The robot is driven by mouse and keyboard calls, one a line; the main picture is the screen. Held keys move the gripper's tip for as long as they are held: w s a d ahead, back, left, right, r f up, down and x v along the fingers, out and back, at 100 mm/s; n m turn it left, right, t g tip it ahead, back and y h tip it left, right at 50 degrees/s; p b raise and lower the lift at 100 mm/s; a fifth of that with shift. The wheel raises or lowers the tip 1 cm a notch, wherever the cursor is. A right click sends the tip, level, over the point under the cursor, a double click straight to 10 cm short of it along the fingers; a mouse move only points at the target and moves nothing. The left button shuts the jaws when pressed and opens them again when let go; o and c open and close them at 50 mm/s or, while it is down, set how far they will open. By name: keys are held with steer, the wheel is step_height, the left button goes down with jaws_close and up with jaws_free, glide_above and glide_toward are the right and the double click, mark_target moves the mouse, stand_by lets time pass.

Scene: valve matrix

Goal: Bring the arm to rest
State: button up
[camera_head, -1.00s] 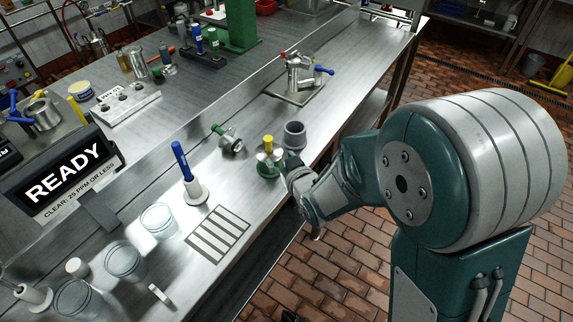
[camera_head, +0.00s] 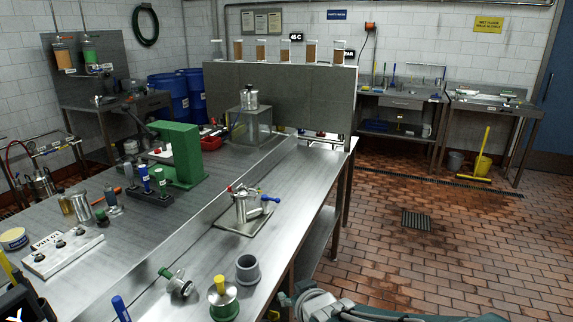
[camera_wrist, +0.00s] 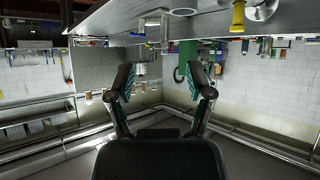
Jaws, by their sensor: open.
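My gripper (camera_wrist: 161,82) is open in the wrist view, its two dark fingers with teal pads spread apart and nothing between them. That view looks upside down, with the bench edge (camera_wrist: 200,22) along the top, clear of the fingers. In the head view, part of my arm shows low at the bottom edge, beside the bench front; my gripper's fingers cannot be made out there. The rest of my arm is out of that picture.
On the bench's near strip stand a grey cup (camera_head: 247,270), a yellow-topped green-based piece (camera_head: 222,300), a green-handled valve (camera_head: 177,284) and a blue-handled metal fitting (camera_head: 245,207). The brick floor (camera_head: 430,255) to the right is open.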

steer(key=s+d+r+m+g+h, duration=0.2)
steer(key=s+d, duration=0.4)
steer(key=s, duration=0.3)
steer(key=s+d+r+m+g+h, duration=0.1)
steer(key=s+d+r+m+g, duration=0.1)
steer(key=s+d+r, duration=0.3)
steer(key=s+d+g, duration=0.1)
steer(key=s+d, duration=0.1)
steer(key=s, duration=0.2)
steer(key=shift+d+m+h, duration=0.25)
steer(key=shift+m+h, duration=0.05)
steer(key=shift+h, duration=0.1)
